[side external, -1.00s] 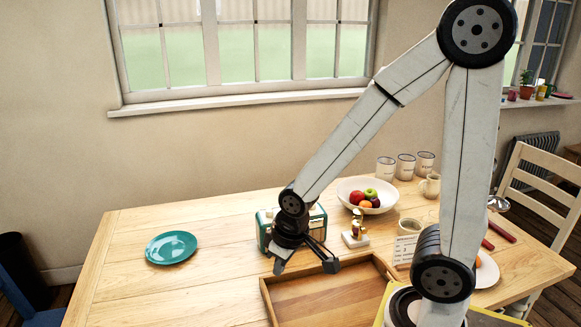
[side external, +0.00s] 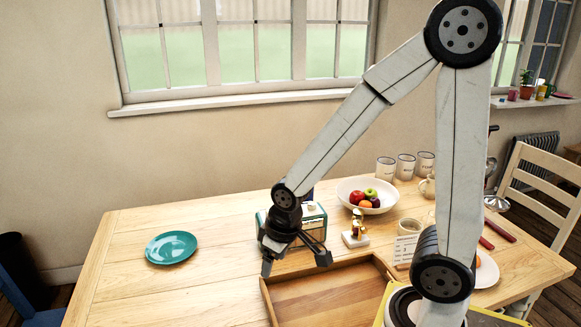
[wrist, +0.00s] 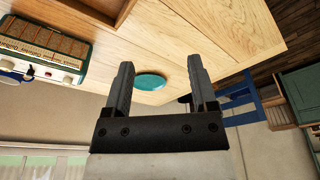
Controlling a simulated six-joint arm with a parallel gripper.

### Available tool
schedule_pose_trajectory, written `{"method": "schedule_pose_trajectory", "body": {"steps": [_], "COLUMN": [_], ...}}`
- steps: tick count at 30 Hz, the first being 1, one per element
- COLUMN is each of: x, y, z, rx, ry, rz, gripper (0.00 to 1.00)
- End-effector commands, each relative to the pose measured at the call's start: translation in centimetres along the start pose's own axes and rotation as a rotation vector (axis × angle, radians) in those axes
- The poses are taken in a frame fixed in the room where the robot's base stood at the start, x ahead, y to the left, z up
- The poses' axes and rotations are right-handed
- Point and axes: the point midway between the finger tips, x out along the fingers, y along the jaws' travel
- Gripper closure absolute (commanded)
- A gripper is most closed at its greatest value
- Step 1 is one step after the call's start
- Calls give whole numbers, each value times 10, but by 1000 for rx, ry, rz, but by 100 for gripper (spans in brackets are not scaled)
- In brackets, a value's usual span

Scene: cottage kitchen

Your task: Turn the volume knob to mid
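A teal radio (side external: 316,223) stands on the table, partly hidden behind my gripper in the side view.
A wooden tray (side external: 325,292) lies below and in front of my gripper.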

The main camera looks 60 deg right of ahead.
Motion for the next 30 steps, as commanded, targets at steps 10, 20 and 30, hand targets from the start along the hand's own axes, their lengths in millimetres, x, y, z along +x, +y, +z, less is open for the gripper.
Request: {"method": "schedule_pose_trajectory", "body": {"steps": [10,20,30], "x": [12,32,56], "y": [46,114,198], "z": [-74,-138,-179], "rx": [5,5,11], "ry": [-46,-101,-159], "rz": [25,44,53], "gripper": [26,26,26]}}
